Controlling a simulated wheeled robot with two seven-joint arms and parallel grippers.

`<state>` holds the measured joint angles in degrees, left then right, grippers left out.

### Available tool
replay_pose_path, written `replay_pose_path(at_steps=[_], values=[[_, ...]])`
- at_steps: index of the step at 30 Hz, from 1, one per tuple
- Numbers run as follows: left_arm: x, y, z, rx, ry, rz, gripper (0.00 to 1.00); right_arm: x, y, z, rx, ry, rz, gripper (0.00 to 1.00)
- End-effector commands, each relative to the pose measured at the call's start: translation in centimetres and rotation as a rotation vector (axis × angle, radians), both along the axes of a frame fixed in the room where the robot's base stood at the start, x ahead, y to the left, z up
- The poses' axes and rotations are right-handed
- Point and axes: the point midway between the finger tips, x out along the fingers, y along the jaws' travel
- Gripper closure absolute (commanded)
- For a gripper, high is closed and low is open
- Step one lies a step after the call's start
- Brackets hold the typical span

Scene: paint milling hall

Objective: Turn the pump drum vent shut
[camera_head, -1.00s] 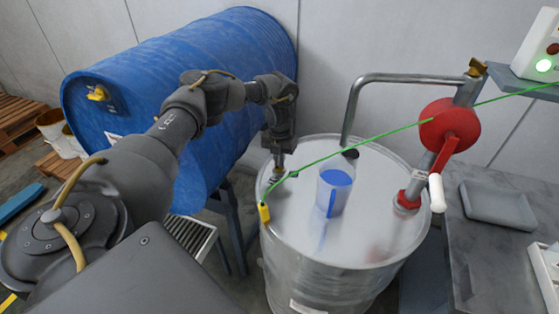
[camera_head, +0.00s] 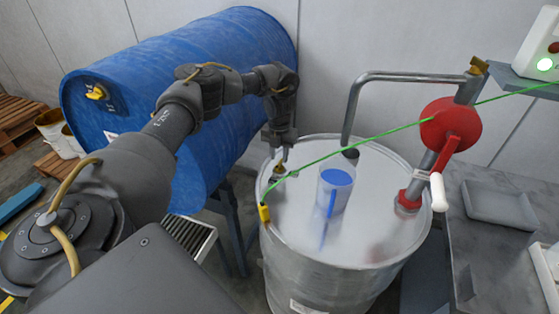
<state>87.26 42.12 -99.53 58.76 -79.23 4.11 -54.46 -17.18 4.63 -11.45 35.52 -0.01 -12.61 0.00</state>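The pump drum (camera_head: 335,285) is the upright metal drum right of centre, with a hand pump on its lid (camera_head: 290,228). A small brass-coloured fitting, seemingly the vent (camera_head: 279,171), sits near the lid's left rim. My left gripper (camera_head: 281,160) points down right at this fitting and partly hides it. The fingers are too small to tell whether they are apart or closed on it. My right gripper is not in view.
A green wire runs from a yellow clamp (camera_head: 264,212) on the drum rim to the upper right. The red pump wheel (camera_head: 449,124) and bent pipe rise behind. A blue drum (camera_head: 190,75) lies at left.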

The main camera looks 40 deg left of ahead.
Motion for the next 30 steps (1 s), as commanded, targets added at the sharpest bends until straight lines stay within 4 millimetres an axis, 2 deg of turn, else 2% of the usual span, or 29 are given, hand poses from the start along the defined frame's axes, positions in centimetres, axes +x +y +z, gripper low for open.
replay_pose_path(at_steps=[4, 6, 12, 17, 30], values=[[0.1, 0.0, 3.0, -0.001, -0.006, 0.000, 0.70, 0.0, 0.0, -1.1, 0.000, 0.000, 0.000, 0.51], [0.2, 0.0, 4.8, 0.002, -0.006, -0.002, 0.70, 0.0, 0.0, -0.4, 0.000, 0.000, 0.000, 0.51], [0.1, 0.0, 7.5, 0.001, -0.002, -0.001, 0.70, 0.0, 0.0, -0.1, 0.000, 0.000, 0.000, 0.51], [0.0, 0.0, 8.3, 0.000, -0.001, 0.000, 0.70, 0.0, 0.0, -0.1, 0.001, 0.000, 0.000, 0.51], [0.0, 0.0, 8.3, 0.000, 0.000, 0.000, 0.70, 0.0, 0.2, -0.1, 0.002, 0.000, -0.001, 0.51]])
